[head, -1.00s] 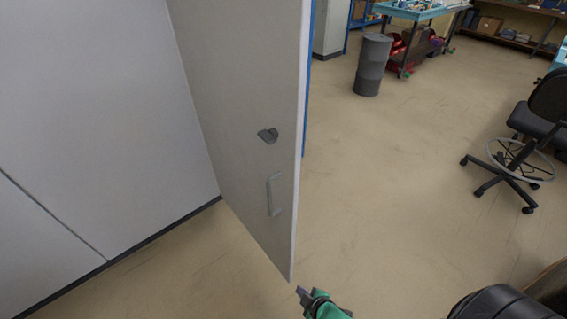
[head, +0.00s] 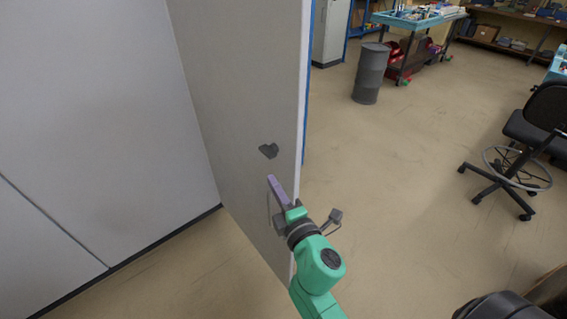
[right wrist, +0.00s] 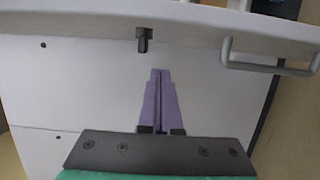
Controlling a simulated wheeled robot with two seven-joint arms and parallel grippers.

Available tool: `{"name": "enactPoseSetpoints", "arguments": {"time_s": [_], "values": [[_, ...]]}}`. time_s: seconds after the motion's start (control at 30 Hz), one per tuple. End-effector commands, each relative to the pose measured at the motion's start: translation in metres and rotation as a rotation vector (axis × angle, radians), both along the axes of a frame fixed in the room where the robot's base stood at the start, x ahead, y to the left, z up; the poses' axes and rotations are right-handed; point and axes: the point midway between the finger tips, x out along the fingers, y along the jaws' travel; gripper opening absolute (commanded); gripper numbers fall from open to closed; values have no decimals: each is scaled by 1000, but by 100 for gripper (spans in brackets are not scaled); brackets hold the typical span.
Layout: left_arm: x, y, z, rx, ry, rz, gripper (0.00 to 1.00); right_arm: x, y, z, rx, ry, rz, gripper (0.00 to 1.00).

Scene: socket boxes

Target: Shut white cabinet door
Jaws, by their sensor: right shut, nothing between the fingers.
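The white cabinet door (head: 240,80) stands open in the head view, swung out toward me. It carries a dark latch knob (head: 268,151) and a grey bar handle (head: 268,207), partly hidden by my gripper. My right gripper (head: 271,180) is shut and empty, its purple fingers in front of the door face just below the knob. In the right wrist view, the shut fingers (right wrist: 160,75) point toward the door (right wrist: 190,28), between the knob (right wrist: 143,40) and handle (right wrist: 270,65) but below both. I cannot tell whether they touch the door. My left gripper is out of view.
White panels (head: 90,100) with a dark base strip fill the left. A grey drum (head: 371,75), a blue-topped workbench (head: 420,15) and a black swivel chair (head: 535,125) stand to the right. The floor (head: 400,190) between door and chair is clear.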

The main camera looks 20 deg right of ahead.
Motion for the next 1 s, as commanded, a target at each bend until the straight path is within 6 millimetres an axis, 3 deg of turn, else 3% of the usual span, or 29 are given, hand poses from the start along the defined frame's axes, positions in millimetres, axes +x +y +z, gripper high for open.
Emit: {"name": "enactPoseSetpoints", "arguments": {"time_s": [0.13, 0.23, 0.4, 0.8, 1.0], "values": [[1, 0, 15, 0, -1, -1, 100, 30, -1, 4, -2, 0, 0, 0], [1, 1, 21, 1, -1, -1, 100, 34, -20, 3, -1, 1, -1, 0], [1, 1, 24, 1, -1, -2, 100, 39, -34, 0, 0, 0, 0, 0], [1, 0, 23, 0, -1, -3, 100, 39, -36, -1, 1, -1, 2, 0], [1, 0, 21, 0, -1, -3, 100, 43, -48, -1, -5, -1, 20, 0]]}}
